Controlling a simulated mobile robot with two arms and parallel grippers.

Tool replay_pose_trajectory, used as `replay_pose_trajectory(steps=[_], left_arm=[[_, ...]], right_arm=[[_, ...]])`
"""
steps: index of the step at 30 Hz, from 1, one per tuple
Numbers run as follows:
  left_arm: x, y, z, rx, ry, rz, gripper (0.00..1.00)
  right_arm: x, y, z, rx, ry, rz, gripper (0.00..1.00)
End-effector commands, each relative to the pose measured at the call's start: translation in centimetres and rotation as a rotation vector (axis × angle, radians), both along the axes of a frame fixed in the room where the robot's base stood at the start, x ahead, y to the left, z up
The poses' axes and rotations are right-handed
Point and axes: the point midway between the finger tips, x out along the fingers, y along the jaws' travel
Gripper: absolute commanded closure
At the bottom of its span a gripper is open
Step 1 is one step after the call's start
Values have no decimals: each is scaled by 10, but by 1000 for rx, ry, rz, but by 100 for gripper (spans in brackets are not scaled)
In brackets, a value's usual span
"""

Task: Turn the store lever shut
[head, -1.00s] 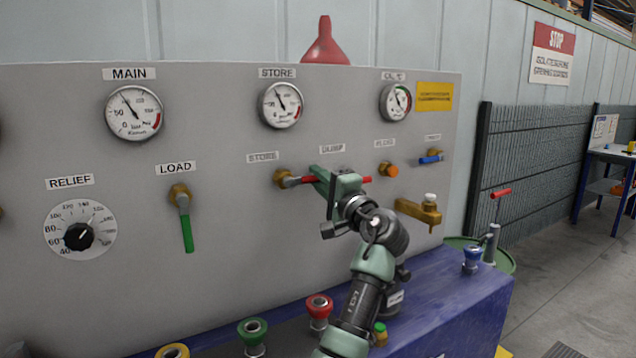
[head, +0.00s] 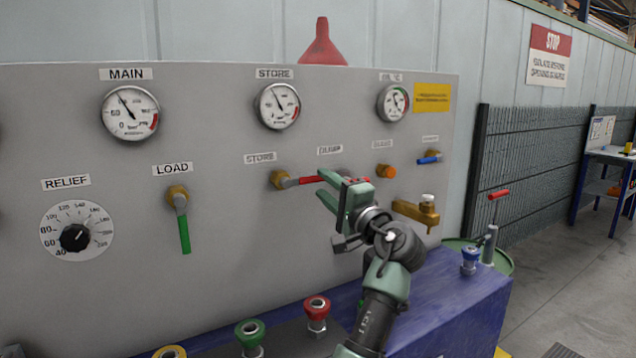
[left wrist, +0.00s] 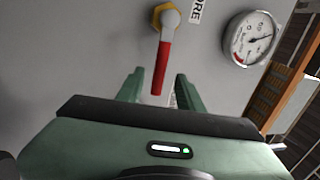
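The store lever (head: 308,180) is a red handle on a brass valve under the STORE label on the grey panel. It lies about level, pointing right. In the left wrist view the store lever (left wrist: 163,68) reaches down toward the gap between my fingers. My left gripper (head: 338,186) is at the handle's free end, in front of the panel. In the left wrist view my left gripper (left wrist: 159,90) is open, one finger on each side of the handle's tip, with gaps showing. The fingers partly hide the area under the DUMP label. My right gripper is not in view.
A green load lever (head: 184,232) hangs down at left. An orange knob (head: 385,171), a blue-handled valve (head: 429,159) and a brass tap (head: 412,210) are close on the right.

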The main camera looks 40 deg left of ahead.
Motion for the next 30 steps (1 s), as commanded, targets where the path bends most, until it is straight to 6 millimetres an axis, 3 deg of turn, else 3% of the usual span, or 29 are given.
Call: replay_pose_trajectory(steps=[3, 9, 25, 30], left_arm=[[-7, -18, -6, -1, 0, -1, 63], [-13, -31, -7, -2, 0, 1, 63], [-14, -32, -7, -1, 0, 1, 63], [-14, -32, 19, 0, -1, 1, 63]], right_arm=[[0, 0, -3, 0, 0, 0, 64], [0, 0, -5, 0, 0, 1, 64], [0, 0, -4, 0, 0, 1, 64], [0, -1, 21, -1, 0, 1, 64]])
